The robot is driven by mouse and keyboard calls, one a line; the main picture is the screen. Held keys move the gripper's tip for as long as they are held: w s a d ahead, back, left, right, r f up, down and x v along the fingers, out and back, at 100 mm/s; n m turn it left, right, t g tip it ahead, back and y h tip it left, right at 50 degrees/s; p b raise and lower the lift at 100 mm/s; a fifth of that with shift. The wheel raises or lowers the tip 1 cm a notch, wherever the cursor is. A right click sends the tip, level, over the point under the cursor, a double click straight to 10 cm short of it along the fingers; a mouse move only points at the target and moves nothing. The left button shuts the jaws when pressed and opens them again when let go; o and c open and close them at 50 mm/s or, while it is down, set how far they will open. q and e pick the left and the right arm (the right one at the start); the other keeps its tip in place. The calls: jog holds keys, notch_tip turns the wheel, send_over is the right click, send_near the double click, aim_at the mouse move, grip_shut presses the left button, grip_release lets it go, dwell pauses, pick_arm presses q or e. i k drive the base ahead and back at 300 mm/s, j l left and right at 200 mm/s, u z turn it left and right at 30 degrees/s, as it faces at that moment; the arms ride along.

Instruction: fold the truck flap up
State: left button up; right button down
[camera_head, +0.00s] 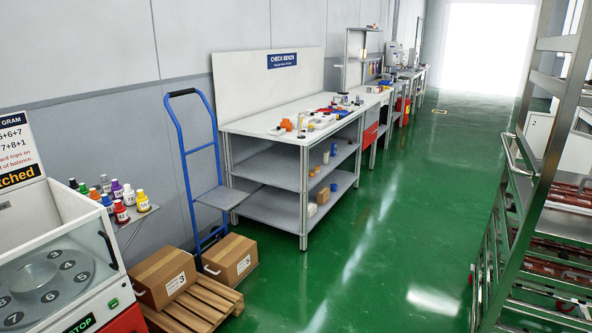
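The truck is a blue hand truck (177,125) with a black handle grip at its top. It stands upright near the wall, left of the check bench. Its grey flap (223,197) sticks out to the right from the frame, roughly level, at about mid-height. The bottom of the truck is partly hidden behind the cardboard boxes. Neither of my grippers is in view.
A machine with a round numbered tray (100,248) and a shelf of bottles are at left. A metal rack (541,130) stands right. Green floor (370,260) between is clear.

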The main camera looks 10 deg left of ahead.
aim_at(224, 199)
jog(key=i+u, duration=0.25)
jog(key=i, duration=0.3)
jog(key=i+l+u, duration=0.2)
jog(key=i, duration=0.3)
jog(key=i+l+u, duration=0.25)
jog(key=i, duration=0.3)
jog(key=i+l+u, duration=0.2)
jog(key=i, duration=0.3)
